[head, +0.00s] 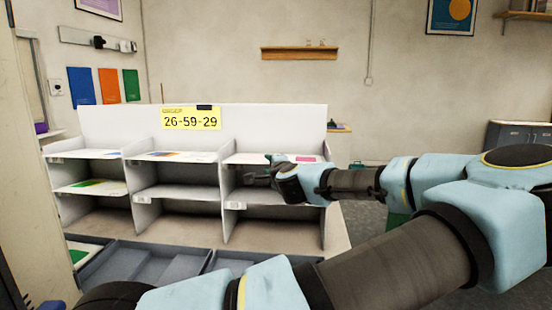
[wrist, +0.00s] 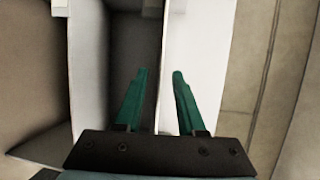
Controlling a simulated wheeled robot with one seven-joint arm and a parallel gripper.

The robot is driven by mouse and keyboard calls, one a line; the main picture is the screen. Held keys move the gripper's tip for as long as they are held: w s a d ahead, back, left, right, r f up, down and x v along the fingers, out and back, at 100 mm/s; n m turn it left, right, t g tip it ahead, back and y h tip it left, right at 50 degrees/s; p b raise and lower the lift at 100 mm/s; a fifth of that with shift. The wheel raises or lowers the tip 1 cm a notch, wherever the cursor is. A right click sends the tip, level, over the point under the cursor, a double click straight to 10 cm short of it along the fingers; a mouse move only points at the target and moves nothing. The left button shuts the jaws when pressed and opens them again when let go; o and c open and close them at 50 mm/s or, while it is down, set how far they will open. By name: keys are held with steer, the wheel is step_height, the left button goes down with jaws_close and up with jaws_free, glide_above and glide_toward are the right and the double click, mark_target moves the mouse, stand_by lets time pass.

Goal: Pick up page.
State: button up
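Flat pages lie on the shelves of a white pigeonhole rack (head: 330,120) in the head view. A page with a pink patch (head: 307,159) lies on the upper right shelf, close behind my wrist. A blue and orange page (head: 170,155) lies on the upper middle shelf, and a green-marked page (head: 88,183) on the lower left shelf. My gripper (head: 256,175) is in front of the right column. In the wrist view its green fingers (wrist: 162,75) are apart with nothing held between them. No page can be made out in the wrist view.
A yellow sign (head: 191,119) reading 26-59-29 is on the rack's back panel. Grey trays (head: 140,262) sit in front of the rack. White dividers separate the columns; one pale panel (wrist: 200,60) is close to my fingers. The lower middle shelf looks empty.

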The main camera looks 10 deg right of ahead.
steer(key=shift+c, duration=0.3)
jaws_close()
stand_by(0.3)
